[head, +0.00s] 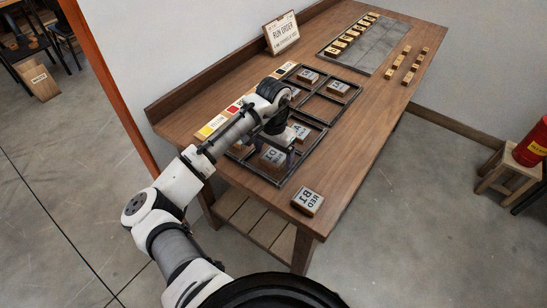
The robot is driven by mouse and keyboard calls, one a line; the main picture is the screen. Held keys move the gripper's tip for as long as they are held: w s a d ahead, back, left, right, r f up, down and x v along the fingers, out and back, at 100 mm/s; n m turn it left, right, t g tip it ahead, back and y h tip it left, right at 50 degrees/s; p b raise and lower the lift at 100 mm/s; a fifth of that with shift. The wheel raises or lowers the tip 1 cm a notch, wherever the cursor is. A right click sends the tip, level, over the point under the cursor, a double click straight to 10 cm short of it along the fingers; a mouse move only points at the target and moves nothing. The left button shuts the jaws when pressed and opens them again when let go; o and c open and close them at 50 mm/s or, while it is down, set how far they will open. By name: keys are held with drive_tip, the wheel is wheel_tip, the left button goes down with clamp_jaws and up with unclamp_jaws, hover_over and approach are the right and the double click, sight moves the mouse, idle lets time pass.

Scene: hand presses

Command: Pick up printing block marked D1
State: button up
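The printing block marked D1 (273,157) sits in the front left part of the dark divided tray (279,184). Its pale top with dark lettering faces up. My gripper (279,146) reaches over the tray from the left, pointing down just above and behind the D1 block. Its fingers are small and dark here, and I cannot tell whether they are open or touch the block. Another block (299,132) lies just right of my gripper in the tray.
A block marked RED B1 (307,200) lies outside the tray near the table's front edge. More blocks (338,87) sit in the tray's rear compartments. A RUN ORDER sign (282,33) stands at the back edge. Small blocks (407,62) lie far right. Wood between them is clear.

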drive_tip(key=c, duration=1)
drive_tip(key=shift+r, duration=0.15)
